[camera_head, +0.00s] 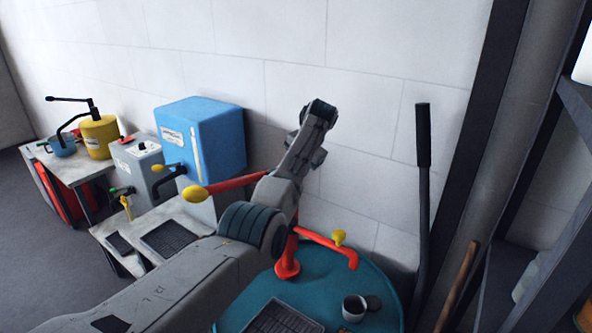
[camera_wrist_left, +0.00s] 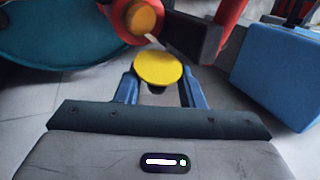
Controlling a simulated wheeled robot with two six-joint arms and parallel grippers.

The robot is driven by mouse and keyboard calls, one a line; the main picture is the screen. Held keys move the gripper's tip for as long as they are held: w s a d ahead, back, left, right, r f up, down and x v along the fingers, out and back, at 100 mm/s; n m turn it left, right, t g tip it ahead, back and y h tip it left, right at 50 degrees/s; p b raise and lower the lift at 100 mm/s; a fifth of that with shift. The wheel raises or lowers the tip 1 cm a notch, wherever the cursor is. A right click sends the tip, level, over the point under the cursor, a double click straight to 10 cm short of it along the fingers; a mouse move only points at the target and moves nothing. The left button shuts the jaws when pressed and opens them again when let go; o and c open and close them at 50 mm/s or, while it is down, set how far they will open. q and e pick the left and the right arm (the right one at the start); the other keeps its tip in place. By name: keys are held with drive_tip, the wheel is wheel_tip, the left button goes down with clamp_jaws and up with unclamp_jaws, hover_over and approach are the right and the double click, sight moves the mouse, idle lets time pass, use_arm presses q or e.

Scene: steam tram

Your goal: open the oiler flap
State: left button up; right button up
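A yellow disc (camera_wrist_left: 159,68) shows in the left wrist view between the fingertips of my left gripper (camera_wrist_left: 160,82). The blue fingers stand apart, one on each side of it; I cannot tell whether they touch it. A red fitting with an orange-yellow round cap (camera_wrist_left: 141,17) is just beyond. In the head view a red pipe bears a yellow end (camera_head: 194,194) at left, and a yellow knob (camera_head: 339,238) stands on a red arm at right. I cannot tell which piece is the oiler flap. My left arm hides part of the red fitting; its fingers are not visible there.
The teal drum top (camera_head: 385,282) carries a cup (camera_head: 354,308). A black lever (camera_head: 423,180) stands at right, near a shelf (camera_head: 545,270).

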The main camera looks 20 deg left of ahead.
use_arm(q)
drive_tip(key=shift+d+r+b, duration=0.1)
drive_tip(key=shift+r+b, duration=0.2)
drive_tip(key=shift+b, duration=0.05)
drive_tip(key=b+v, duration=0.4)
drive_tip(key=v, duration=0.6)
drive_tip(key=shift+o, duration=0.4)
drive_tip(key=shift+s+f, duration=0.1)
